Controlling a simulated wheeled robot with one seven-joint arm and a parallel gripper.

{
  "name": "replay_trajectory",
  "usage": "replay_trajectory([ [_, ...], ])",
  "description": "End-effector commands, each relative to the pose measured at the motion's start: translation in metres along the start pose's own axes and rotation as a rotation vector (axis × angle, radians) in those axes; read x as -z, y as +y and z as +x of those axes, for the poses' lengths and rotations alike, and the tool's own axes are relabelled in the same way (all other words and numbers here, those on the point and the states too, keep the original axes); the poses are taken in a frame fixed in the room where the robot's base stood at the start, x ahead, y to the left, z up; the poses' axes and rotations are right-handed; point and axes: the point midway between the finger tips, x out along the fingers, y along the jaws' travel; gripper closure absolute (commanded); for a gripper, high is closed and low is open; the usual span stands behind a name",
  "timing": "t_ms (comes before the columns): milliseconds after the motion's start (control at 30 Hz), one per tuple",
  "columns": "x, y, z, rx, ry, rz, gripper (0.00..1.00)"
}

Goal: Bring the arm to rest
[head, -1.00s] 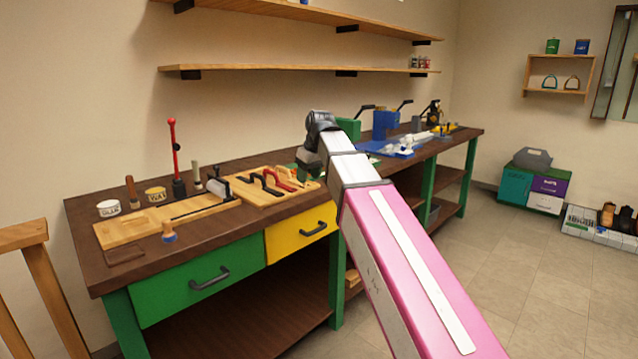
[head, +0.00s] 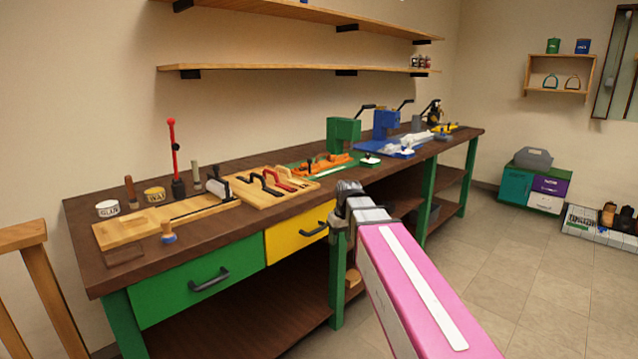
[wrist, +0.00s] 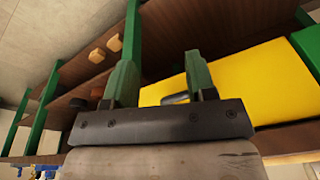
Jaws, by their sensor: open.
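My arm reaches forward from the lower right of the head view. Its end, at about the height of the yellow drawer (head: 300,232), is in front of the bench, and my fingers are hidden there behind the arm. In the wrist view my gripper (wrist: 161,82) is open, with two green fingers apart and nothing between them. The yellow drawer (wrist: 230,82) and part of its dark handle (wrist: 176,98) show beyond the fingers. I cannot tell the exact gap between the fingers and the drawer front.
The workbench (head: 150,262) runs along the wall with a green drawer (head: 195,285), a wooden board (head: 160,222), a tool rack (head: 268,188), a green press (head: 343,134) and a blue press (head: 386,124). A wooden stand (head: 40,270) is at left.

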Motion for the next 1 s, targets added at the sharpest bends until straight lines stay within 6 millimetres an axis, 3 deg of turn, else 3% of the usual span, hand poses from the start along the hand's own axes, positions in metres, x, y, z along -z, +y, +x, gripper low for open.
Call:
replay_trajectory([
  [33,-0.017,0.006,0.017,-0.004,-0.015,0.031,0.49],
  [200,-0.061,0.025,0.064,-0.021,-0.051,0.132,0.49],
  [600,-0.170,0.054,0.151,-0.060,-0.128,0.353,0.49],
  [800,-0.200,0.059,0.171,-0.073,-0.148,0.410,0.49],
  [1000,-0.204,0.060,0.174,-0.076,-0.149,0.423,0.49],
])
